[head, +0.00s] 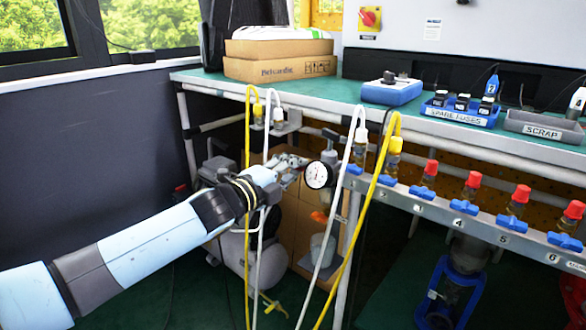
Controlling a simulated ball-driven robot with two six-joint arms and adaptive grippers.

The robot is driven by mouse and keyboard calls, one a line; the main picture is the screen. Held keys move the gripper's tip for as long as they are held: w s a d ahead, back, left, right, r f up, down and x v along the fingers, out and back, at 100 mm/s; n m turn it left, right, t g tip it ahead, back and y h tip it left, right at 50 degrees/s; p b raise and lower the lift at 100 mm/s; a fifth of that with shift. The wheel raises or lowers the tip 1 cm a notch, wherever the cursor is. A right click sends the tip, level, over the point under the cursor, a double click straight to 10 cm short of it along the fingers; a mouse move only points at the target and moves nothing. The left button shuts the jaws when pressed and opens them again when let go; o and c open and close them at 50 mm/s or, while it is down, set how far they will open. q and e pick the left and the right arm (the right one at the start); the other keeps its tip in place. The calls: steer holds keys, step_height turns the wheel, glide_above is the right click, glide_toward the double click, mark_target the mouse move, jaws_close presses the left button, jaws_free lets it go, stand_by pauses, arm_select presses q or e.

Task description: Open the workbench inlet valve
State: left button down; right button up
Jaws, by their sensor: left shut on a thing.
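My left gripper (289,164) reaches in from the left below the bench's front edge, just left of a round white pressure gauge (319,175). It is shut on what seems to be the inlet valve's handle. The fingers and wrist hide most of that part, so its angle cannot be told. The gauge sits at the left end of a metal manifold rail (440,210). The rail carries several blue valve handles (464,207) and red caps (473,180). My right gripper is not in view.
Yellow hoses (372,205) and white hoses (341,210) hang in front of the bench around my left wrist. A compressor tank (240,262) and cardboard boxes stand behind. The green benchtop (350,98) holds trays and boxes. Open floor lies at lower left.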

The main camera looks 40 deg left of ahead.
arm_select(q)
steer(key=c, duration=1.7)
jaws_free()
steer(key=shift+f, duration=0.15)
steer(key=shift+s, duration=0.15)
steer(key=shift+s+a, duration=0.15)
steer(key=shift+s, duration=1.8)
steer(key=shift+s+a, duration=0.15)
steer(key=shift+s, duration=1.85)
steer(key=shift+s+a, duration=0.15)
steer(key=shift+s, duration=1.8)
